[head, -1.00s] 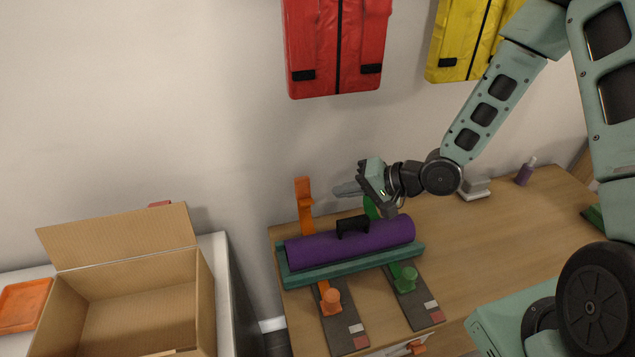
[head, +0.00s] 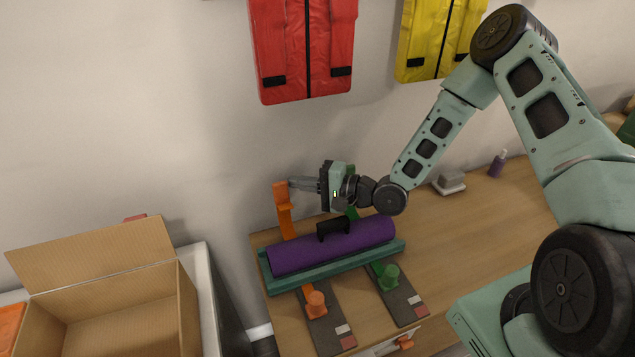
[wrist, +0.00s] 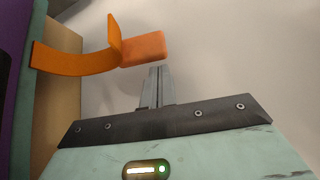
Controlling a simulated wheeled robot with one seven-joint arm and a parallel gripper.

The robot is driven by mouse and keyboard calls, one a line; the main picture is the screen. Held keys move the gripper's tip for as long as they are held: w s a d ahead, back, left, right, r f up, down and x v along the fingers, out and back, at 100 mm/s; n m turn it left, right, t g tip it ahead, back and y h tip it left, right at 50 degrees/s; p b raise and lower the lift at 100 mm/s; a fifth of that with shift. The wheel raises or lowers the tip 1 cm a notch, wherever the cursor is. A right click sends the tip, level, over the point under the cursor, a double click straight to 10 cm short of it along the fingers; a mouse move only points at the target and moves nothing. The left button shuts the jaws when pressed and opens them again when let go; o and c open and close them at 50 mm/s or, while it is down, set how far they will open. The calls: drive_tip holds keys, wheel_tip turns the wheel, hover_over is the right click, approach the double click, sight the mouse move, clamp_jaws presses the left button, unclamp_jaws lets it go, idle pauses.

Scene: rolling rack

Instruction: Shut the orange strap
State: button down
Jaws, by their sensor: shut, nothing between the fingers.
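The orange strap (head: 284,212) stands upright behind the purple roll (head: 318,252), open, with its bent tab at the top. In the wrist view the strap (wrist: 75,59) curves up to a flat tab, just beyond my fingertips. My gripper (head: 291,184) is shut and empty, its fingers pointing left at the strap's upper end. In the wrist view the closed fingers (wrist: 157,72) are close to the tab; I cannot tell whether they touch. The orange knob (head: 315,302) sits on a dark plate in front of the roll.
The roll lies in a teal cradle (head: 288,281) on the wooden table (head: 455,235). A green knob (head: 388,277) sits on another dark plate. A black handle tops the roll. An open cardboard box (head: 108,317) is at left. Red and yellow vests hang above.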

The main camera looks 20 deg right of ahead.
drive_tip(key=shift+w+a+f, duration=0.1)
drive_tip(key=shift+w+a, duration=0.3)
drive_tip(key=shift+a, duration=0.15)
drive_tip(key=shift+s+r+n+t+y+b, duration=0.2)
drive_tip(key=shift+s+r+n+b, duration=0.1)
drive_tip(key=shift+s, duration=0.15)
drive_tip(key=shift+s+r+n+t+y+b, duration=0.1)
drive_tip(key=shift+s+r+n+t+b, duration=0.1)
drive_tip(key=shift+s+n+b, duration=0.15)
